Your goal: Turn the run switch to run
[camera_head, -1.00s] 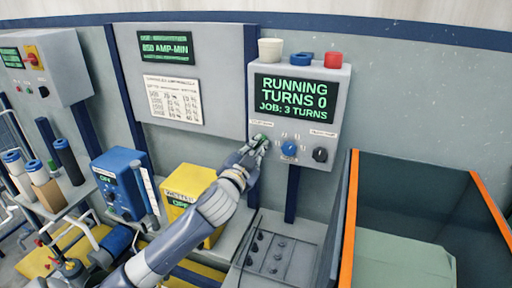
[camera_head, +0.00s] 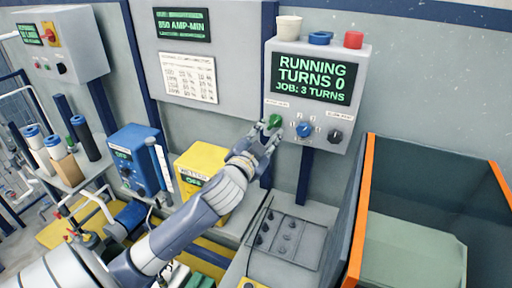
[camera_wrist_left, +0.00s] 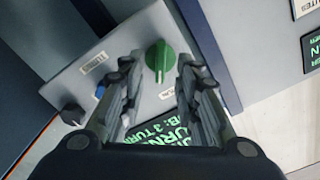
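A green run switch knob (camera_head: 276,121) is at the left of the grey control box (camera_head: 362,65), whose display (camera_head: 315,78) reads "RUNNING TURNS 0 JOB: 3 TURNS". My left gripper (camera_head: 268,134) is just in front of and below the knob. In the left wrist view, the green knob (camera_wrist_left: 160,60) shows beyond and between the spread fingertips of my left gripper (camera_wrist_left: 157,75), with a visible gap on both sides. The fingers hold nothing. The knob's handle stands about upright in that view. My right gripper is out of view.
A blue knob (camera_head: 303,130) and a black knob (camera_head: 335,136) sit right of the green one. An orange-edged tank (camera_head: 363,210) stands right; a yellow box (camera_head: 199,168) is below left.

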